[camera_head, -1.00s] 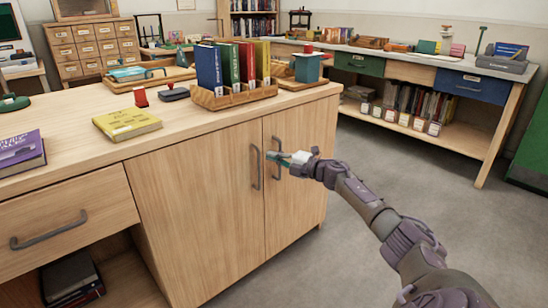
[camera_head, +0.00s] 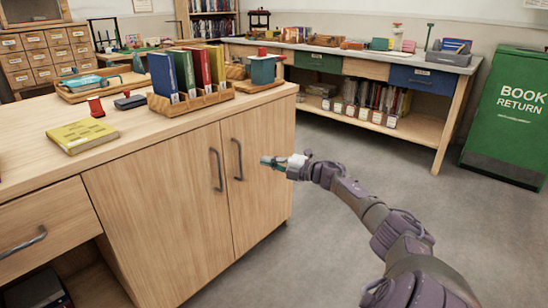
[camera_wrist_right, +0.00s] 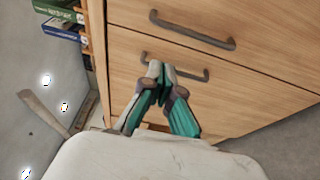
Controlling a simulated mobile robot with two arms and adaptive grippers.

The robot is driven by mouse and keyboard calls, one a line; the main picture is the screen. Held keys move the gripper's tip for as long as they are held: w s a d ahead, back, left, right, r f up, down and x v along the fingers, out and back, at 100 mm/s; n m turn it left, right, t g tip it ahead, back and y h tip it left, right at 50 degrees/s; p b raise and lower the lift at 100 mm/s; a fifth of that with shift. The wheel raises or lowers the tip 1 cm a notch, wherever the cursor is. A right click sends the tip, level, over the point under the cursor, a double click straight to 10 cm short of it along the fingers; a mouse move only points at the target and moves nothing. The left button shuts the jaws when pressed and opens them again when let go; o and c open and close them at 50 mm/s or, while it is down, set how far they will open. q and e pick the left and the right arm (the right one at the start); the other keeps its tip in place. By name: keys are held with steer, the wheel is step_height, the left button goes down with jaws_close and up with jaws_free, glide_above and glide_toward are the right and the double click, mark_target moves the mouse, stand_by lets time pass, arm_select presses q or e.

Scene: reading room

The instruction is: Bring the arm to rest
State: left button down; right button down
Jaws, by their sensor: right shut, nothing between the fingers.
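My right gripper (camera_head: 268,161) is shut and empty, in front of the wooden cabinet's right door (camera_head: 262,190). In the head view its tips show just right of the right door handle (camera_head: 238,160); a small gap of door shows between them. In the right wrist view the shut teal fingers (camera_wrist_right: 160,72) overlap the lower handle in the picture (camera_wrist_right: 180,68), and I cannot tell how far off it they are. Both cabinet doors look closed. My right arm reaches in from the lower right. My left gripper is not in view.
The cabinet top carries a yellow book (camera_head: 82,135), a wooden rack (camera_head: 190,103) of upright books and a red stamp (camera_head: 96,107). A long bench (camera_head: 430,66) stands behind, and a green book return bin (camera_head: 512,115) at the right. Grey floor (camera_head: 330,240) lies open between.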

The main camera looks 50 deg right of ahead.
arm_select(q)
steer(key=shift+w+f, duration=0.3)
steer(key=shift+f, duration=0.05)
arm_select(e)
steer(key=shift+s+d, duration=0.6)
steer(key=shift+s, duration=0.05)
